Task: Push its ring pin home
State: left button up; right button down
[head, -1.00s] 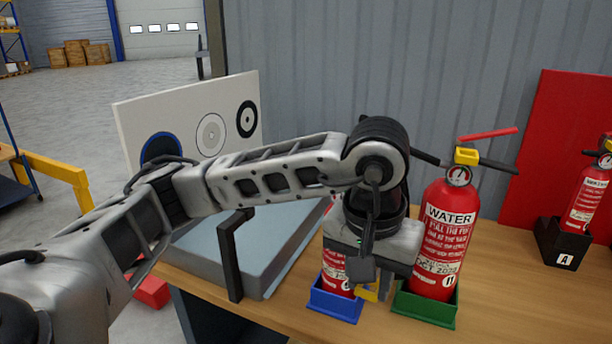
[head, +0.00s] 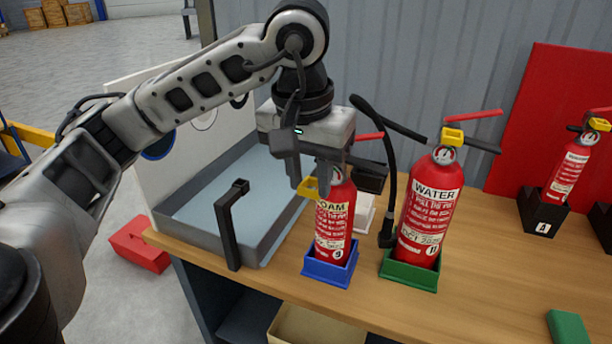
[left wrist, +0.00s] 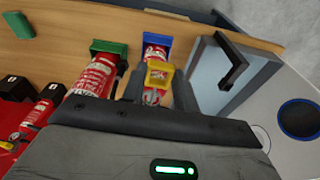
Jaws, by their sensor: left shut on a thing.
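The red FOAM extinguisher (head: 334,225) stands upright in a blue holder (head: 330,272) on the bench. My left gripper (head: 322,188) is over its top, fingers pointing down, and hides most of its valve head. The gripper is shut on a yellow ring pin (head: 308,187), which shows at the left of the extinguisher's neck. In the left wrist view the yellow pin (left wrist: 158,72) lies between the fingers, in front of the extinguisher. Whether the pin's shaft is in its hole is hidden. My right gripper is out of view.
A red WATER extinguisher (head: 430,205) stands close on the right in a green holder (head: 410,278), with a black hose (head: 391,180) between the two. A grey tray (head: 190,222) with a black upright bracket (head: 230,225) is on the left.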

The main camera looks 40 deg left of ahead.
pick_arm(q)
jog(key=shift+w+a, duration=0.1)
jog(key=shift+w, duration=0.45)
jog(key=shift+w+a+p, duration=0.2)
jog(key=shift+w+p, duration=0.15)
jog(key=shift+w, duration=0.8)
jog(key=shift+w+a+p, duration=0.15)
jog(key=shift+w+a, duration=0.05)
jog(key=shift+w, duration=0.8)
jog(key=shift+w+a+p, duration=0.15)
jog(key=shift+w+a, duration=0.05)
jog(key=shift+w, duration=0.8)
jog(key=shift+w+a, duration=0.1)
jog(key=shift+w, duration=0.4)
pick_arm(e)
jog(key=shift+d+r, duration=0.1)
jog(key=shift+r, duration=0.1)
pick_arm(q)
jog(key=shift+w, duration=0.1)
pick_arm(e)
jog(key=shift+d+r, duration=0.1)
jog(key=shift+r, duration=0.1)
pick_arm(q)
jog(key=o, duration=1.2)
jog(key=shift+c, duration=0.2)
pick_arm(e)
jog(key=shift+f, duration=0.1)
